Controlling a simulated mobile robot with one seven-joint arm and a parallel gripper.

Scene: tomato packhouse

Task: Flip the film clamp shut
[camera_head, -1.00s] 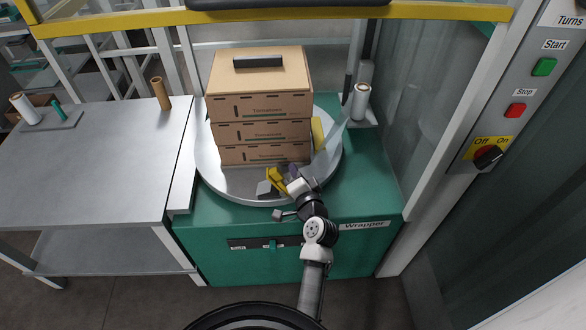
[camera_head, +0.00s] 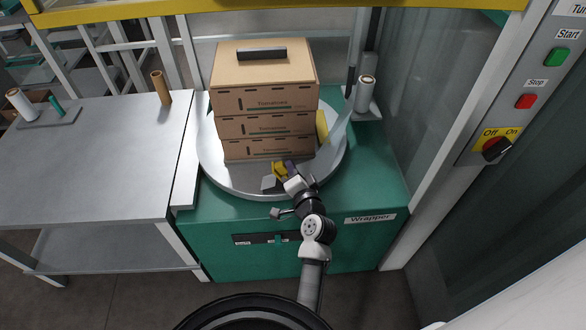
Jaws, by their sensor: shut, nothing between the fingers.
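The film clamp is at the front of the round turntable (camera_head: 222,178). Its yellow part (camera_head: 279,169) stands beside a grey block (camera_head: 270,184), close to the front of the stacked tomato boxes (camera_head: 266,126). My gripper (camera_head: 289,167) is shut with nothing in it, and its dark fingertips are at the right side of the yellow part. They look to be touching it or very close. The gripper partly hides the clamp, so I cannot tell whether the clamp is fully closed. Clear film (camera_head: 335,130) runs from the film roll (camera_head: 365,93) toward the stack.
A yellow piece (camera_head: 321,126) stands at the right of the boxes. The green wrapper base (camera_head: 365,185) is below the turntable. A steel table (camera_head: 90,165) with rolls is at left. A control panel (camera_head: 525,100) is at right.

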